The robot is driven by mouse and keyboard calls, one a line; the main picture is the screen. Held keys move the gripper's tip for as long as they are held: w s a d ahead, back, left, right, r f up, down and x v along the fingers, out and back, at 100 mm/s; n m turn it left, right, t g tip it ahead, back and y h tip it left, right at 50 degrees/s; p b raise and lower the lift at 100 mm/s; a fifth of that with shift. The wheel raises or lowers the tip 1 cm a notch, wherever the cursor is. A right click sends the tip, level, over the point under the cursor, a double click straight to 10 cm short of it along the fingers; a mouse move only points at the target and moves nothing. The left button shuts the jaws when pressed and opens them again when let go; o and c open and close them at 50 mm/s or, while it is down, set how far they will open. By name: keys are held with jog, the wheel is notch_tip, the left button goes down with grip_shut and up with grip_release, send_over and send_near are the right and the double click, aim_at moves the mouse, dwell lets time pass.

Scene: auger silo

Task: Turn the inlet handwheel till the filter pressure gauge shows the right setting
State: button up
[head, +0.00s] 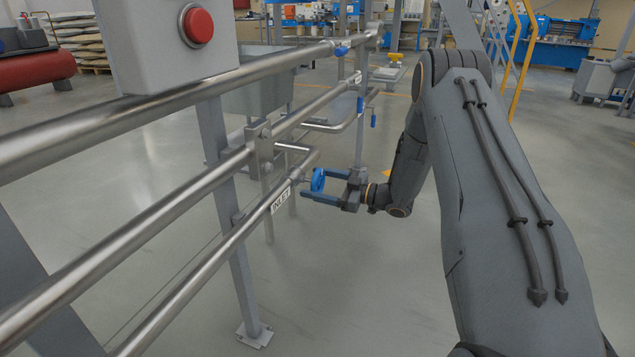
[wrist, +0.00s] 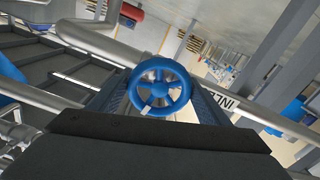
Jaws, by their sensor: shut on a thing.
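The inlet handwheel (head: 318,180) is a small blue spoked wheel on the lowest steel pipe, beside a white label reading INLET (head: 281,200). My gripper (head: 322,184) reaches it from the right, with its blue fingers on either side of the wheel, shut on it. In the wrist view the handwheel (wrist: 159,88) faces the camera, with a small pale mark on its lower rim. The dark gripper body (wrist: 160,140) fills the bottom of that view, and the fingers are partly hidden behind the wheel. I see no filter pressure gauge in either view.
Several parallel steel pipes (head: 180,110) run along the left on grey posts (head: 232,220). A grey box with a red button (head: 197,26) stands above them. Other blue valve handles (head: 341,50) sit farther along the pipes. The floor (head: 350,290) below my gripper is clear.

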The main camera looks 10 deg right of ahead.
jog(key=n+p, duration=0.2)
jog(key=n, duration=0.4)
jog(key=shift+r+n, duration=0.1)
jog(key=shift+n, duration=0.2)
jog(key=n+p, duration=0.1)
jog(key=n, duration=0.5)
dwell(0.4)
jog(key=o, duration=1)
jog(key=shift+o, duration=0.2)
jog(key=shift+d, duration=0.15)
jog(key=p+v, duration=0.1)
jog(key=v, duration=0.6)
jog(key=shift+s+d+p, duration=0.2)
jog(key=shift+s+p, duration=0.05)
jog(key=shift+p, duration=0.05)
